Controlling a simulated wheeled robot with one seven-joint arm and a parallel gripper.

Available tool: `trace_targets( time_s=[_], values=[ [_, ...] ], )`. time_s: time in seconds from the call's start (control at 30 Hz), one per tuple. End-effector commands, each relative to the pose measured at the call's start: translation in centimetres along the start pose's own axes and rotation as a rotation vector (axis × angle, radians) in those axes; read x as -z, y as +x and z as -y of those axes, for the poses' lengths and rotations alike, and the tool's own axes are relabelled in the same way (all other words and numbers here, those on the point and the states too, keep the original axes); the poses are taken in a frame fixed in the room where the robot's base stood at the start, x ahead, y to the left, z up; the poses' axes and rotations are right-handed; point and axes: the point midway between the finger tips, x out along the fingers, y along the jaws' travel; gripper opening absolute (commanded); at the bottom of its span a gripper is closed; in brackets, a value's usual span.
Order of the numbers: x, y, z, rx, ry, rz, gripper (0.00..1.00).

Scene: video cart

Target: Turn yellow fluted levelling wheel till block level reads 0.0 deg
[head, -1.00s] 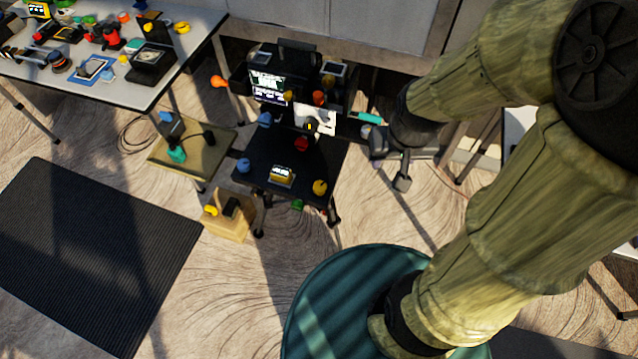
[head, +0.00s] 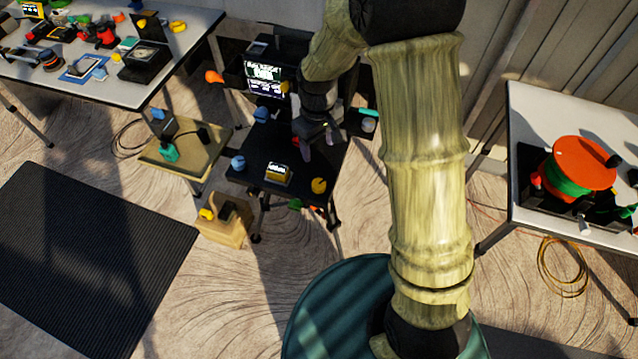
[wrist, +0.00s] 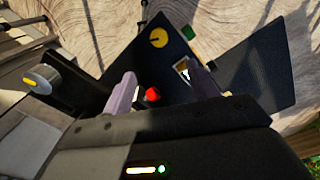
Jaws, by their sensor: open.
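The yellow levelling wheel (head: 319,186) sits at the front right corner of the black cart top (head: 255,168). It also shows in the wrist view (wrist: 157,38), beyond my fingers, with a dark mark on its face. The block level (head: 278,173), a small yellow block with a light display, stands left of the wheel; in the wrist view (wrist: 182,70) a finger partly covers it. Its reading is too small to make out. My gripper (head: 318,146) is open and empty over the back right of the cart top, apart from the wheel. It also shows in the wrist view (wrist: 163,82).
A red knob (wrist: 152,95) lies between my fingers in the wrist view. Blue knobs (head: 262,115) stand on the cart's left side, near lit screens (head: 265,82). A wooden side table (head: 190,150) is at left, and a table with an orange-topped reel (head: 583,163) at right.

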Motion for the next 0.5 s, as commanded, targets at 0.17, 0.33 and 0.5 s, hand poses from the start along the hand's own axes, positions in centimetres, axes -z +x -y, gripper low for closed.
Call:
trace_targets(
  time_s=[0.17, 0.33, 0.5],
  values=[
    [-0.1, 0.0, -0.1, 0.000, 0.005, 0.000, 0.59],
    [-0.1, 1.0, -0.1, 0.001, 0.004, 0.002, 0.59],
    [-0.2, 3.5, 0.0, 0.002, 0.003, 0.005, 0.59]
  ],
)
